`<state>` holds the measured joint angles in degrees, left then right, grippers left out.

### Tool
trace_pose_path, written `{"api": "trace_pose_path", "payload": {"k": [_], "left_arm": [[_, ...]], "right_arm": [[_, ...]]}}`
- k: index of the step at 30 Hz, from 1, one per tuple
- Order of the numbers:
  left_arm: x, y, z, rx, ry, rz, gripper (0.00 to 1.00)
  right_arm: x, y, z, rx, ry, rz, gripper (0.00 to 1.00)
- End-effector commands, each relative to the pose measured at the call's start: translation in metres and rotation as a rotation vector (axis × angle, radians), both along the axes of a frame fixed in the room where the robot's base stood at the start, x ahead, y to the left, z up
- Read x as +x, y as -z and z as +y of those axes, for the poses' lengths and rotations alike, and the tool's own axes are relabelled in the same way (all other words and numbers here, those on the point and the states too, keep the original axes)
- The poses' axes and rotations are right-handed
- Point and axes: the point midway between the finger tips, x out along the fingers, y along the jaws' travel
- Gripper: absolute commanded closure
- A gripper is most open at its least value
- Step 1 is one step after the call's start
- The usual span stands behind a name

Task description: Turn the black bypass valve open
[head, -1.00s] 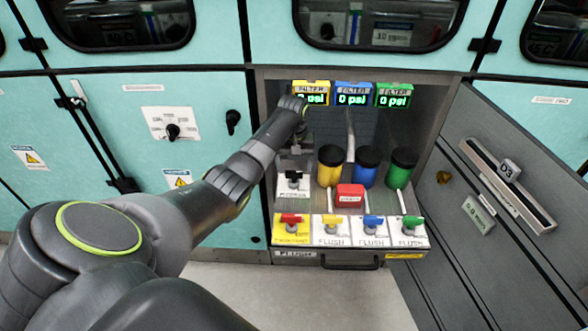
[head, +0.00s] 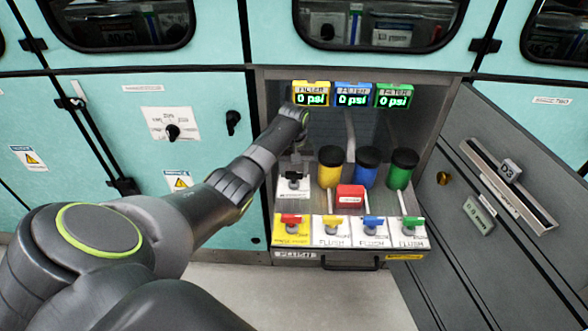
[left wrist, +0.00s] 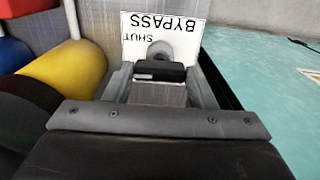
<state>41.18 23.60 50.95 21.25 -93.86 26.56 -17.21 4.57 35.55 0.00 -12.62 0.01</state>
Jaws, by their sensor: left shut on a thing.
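The black bypass valve handle (head: 293,176) sits on a white label plate (head: 294,188) at the left of the open drawer bay in the head view. In the left wrist view the black handle (left wrist: 158,71) lies between the fingers of my left gripper (left wrist: 160,80). The plate behind it reads BYPASS and SHUT (left wrist: 185,35), upside down in this view. In the head view my left gripper (head: 295,158) reaches down onto the handle from above and is shut on it. The rest of the plate's text is hidden. My right gripper is not in view.
Yellow (head: 330,168), blue (head: 365,169) and green (head: 402,170) filter canisters stand to the right. A red box (head: 350,197) sits in front of them. Several coloured valves line the front edge. A grey door (head: 460,200) stands open at right.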

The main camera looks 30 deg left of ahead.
Motion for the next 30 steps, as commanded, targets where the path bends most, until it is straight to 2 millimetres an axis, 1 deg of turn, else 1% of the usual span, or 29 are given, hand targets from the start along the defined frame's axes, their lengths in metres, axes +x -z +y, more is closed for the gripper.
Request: {"api": "trace_pose_path", "payload": {"k": [5,11,21,30], "left_arm": [[0.000,-0.002,0.000,0.000,-0.031,0.000,0.72],[0.000,-0.005,0.000,0.000,-0.131,0.001,0.72],[0.000,-0.006,0.000,0.001,-0.431,0.001,0.72],[0.001,-0.004,0.000,0.000,-0.715,0.000,0.72]], "right_arm": [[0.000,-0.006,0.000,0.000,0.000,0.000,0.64],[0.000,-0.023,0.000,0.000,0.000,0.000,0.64],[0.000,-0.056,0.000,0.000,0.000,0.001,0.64],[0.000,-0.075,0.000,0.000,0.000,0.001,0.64]]}}
